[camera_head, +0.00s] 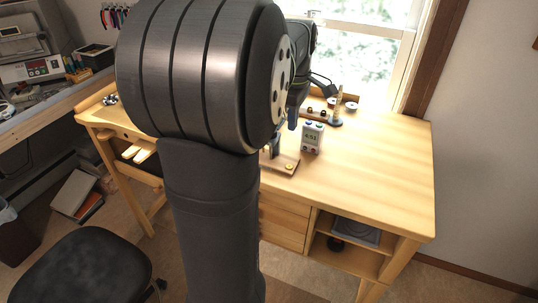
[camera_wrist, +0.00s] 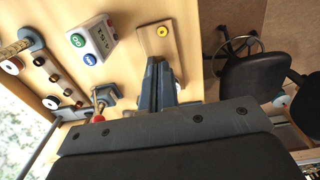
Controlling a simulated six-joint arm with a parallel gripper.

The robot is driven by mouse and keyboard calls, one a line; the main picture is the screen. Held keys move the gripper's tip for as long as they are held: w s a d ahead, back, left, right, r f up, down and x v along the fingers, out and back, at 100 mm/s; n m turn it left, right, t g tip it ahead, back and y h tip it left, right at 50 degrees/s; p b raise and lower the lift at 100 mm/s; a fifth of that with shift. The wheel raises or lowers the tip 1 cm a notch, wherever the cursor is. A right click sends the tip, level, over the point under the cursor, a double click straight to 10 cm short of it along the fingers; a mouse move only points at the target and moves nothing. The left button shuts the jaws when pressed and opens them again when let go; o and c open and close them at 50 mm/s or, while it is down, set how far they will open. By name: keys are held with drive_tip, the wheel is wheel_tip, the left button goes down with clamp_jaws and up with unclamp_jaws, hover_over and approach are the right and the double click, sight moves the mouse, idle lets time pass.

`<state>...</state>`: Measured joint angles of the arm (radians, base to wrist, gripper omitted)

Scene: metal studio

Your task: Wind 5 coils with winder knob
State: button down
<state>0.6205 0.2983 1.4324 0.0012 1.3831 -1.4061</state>
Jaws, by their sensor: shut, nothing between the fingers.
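My gripper (camera_wrist: 160,66) is shut and empty in the wrist view, with its two dark fingers together over the near end of a wooden base (camera_wrist: 152,42). A yellow button-like piece (camera_wrist: 162,31) sits on that base; the base also shows in the head view (camera_head: 283,169). A red knob (camera_wrist: 98,118) shows left of my fingers and apart from them, by a short brass-coloured rod and grey bracket (camera_wrist: 108,94). A white counter box (camera_wrist: 96,38) with green and blue buttons stands left of the base. My arm hides much of the winder in the head view.
A wooden rack with spools (camera_wrist: 58,78) lies at the left in the wrist view. A spool post (camera_head: 337,108) stands near the window. The desk's right part (camera_head: 385,160) is clear. A black chair (camera_head: 80,265) stands at the front left.

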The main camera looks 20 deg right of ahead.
drive_tip(key=c, duration=1.9)
unclamp_jaws()
drive_tip(key=shift+c, duration=0.2)
drive_tip(key=o, duration=0.3)
drive_tip(key=shift+s+f, duration=0.1)
drive_tip(key=shift+f, duration=0.2)
drive_tip(key=o, duration=0.6)
drive_tip(key=f+y, duration=0.1)
drive_tip(key=s+f+y, duration=0.1)
drive_tip(key=f+y, duration=0.1)
drive_tip(key=s+f+y, duration=0.1)
drive_tip(key=f+y, duration=0.1)
drive_tip(key=s+d+t+y, duration=0.5)
drive_tip(key=d+t+y, duration=0.3)
drive_tip(key=t, duration=0.4)
drive_tip(key=x, duration=1.7)
drive_tip(key=shift+w+d+f, duration=0.2)
drive_tip(key=shift+w+f, duration=0.05)
drive_tip(key=shift+w, duration=0.2)
